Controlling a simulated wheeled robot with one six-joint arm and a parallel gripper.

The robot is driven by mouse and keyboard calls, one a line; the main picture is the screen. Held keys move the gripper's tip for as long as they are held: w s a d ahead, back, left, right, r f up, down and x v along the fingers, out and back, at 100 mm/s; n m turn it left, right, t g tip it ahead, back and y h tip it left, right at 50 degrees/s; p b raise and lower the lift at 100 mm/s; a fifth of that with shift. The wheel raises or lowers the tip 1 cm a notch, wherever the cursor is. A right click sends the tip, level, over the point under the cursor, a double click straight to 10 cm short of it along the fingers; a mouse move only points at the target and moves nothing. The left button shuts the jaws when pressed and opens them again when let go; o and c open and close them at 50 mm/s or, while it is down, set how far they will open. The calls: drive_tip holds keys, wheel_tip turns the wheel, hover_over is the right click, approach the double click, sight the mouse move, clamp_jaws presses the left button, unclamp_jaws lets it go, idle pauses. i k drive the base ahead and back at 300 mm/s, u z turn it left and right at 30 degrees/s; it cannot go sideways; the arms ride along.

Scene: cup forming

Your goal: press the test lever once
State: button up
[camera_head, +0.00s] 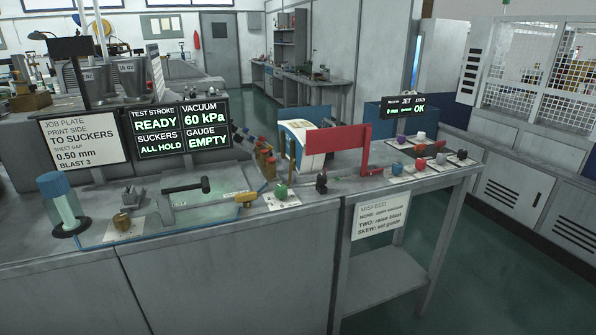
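A black lever (184,188) with a round knob at its right end lies nearly level over a pale glassy plate at the front of the left bench. It looks like the test lever, but I see no label on it. Behind it, a black display (180,127) reads TEST STROKE READY, VACUUM 60 kPa, SUCKERS ALL HOLD and GAUGE EMPTY. My gripper is not in view, and nothing touches the lever.
A brass knob (121,220) is in front, a green knob (281,191) and black knob (321,182) to the right. A red panel (337,138) rises beyond. Floor at the right is clear.

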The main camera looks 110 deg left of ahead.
sight(204, 185)
drive_tip(key=u, duration=2.4)
drive_tip(key=i, duration=0.2)
drive_tip(key=u, duration=1.65)
drive_tip(key=i, duration=0.55)
drive_tip(key=z, duration=0.25)
